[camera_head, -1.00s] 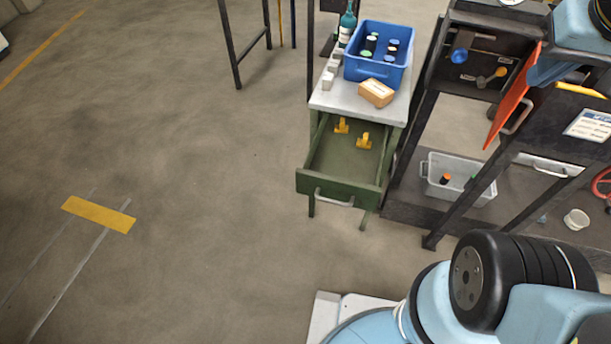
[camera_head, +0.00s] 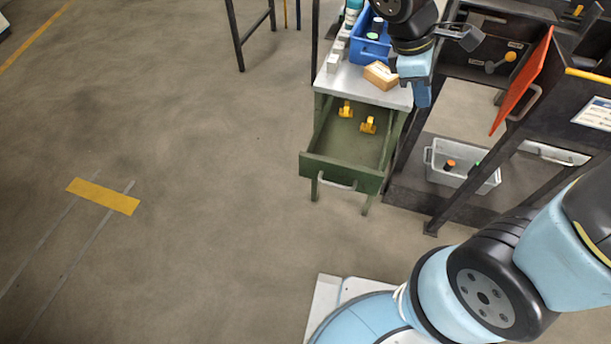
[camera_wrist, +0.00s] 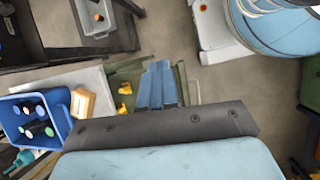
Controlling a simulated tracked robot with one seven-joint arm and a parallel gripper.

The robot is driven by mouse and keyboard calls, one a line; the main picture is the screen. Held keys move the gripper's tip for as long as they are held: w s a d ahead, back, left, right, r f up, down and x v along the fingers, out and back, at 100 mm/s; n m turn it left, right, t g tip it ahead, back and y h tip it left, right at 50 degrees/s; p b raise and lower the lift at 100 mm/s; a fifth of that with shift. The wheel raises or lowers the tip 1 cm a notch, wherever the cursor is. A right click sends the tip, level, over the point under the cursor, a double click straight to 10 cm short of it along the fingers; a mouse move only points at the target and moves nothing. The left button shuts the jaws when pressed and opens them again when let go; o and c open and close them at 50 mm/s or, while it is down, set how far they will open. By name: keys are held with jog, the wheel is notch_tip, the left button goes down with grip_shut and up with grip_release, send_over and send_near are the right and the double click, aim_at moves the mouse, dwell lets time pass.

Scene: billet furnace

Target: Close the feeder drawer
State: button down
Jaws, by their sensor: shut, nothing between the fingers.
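The green feeder drawer (camera_head: 340,172) is pulled out from under a grey-topped stand, in the head view. Its front has a pale handle (camera_head: 338,185), and two yellow parts (camera_head: 368,125) sit inside. The drawer's green edges also show in the wrist view (camera_wrist: 182,82), partly hidden behind my fingers. My gripper (camera_head: 422,98) is shut and empty, its blue fingers pointing down by the stand's right front corner, apart from the drawer front and handle. In the wrist view my gripper (camera_wrist: 160,68) overlaps the drawer area, with the fingers together.
On the grey worktop (camera_head: 345,78) are a blue crate (camera_head: 372,52) of bottles and a tan box (camera_head: 381,75), close to my gripper. A dark rack with an open red door (camera_head: 522,85) and a grey bin (camera_head: 470,175) stands to the right. Floor before the drawer is clear.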

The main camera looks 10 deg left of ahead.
jog(key=s+a+f+n+t+h, duration=0.2)
jog(key=s+a+f+n+t, duration=0.1)
jog(key=a+f+n, duration=0.45)
jog(key=s+a+f+n+t+h, duration=0.2)
jog(key=a+f+n+t+h, duration=0.1)
jog(key=a+f+n, duration=0.4)
jog(key=s+a+f+n+t+y, duration=0.1)
jog(key=s+a+f+n+t, duration=0.45)
jog(key=f+n, duration=0.4)
jog(key=n+t+y, duration=0.6)
jog(key=n+y, duration=0.1)
jog(key=n, duration=0.5)
send_near(311, 169)
jog(key=shift+n+y, duration=0.3)
jog(key=w, duration=0.6)
jog(key=shift+w+d+r, duration=0.2)
jog(key=shift+w+d, duration=0.15)
jog(key=shift+w, duration=0.05)
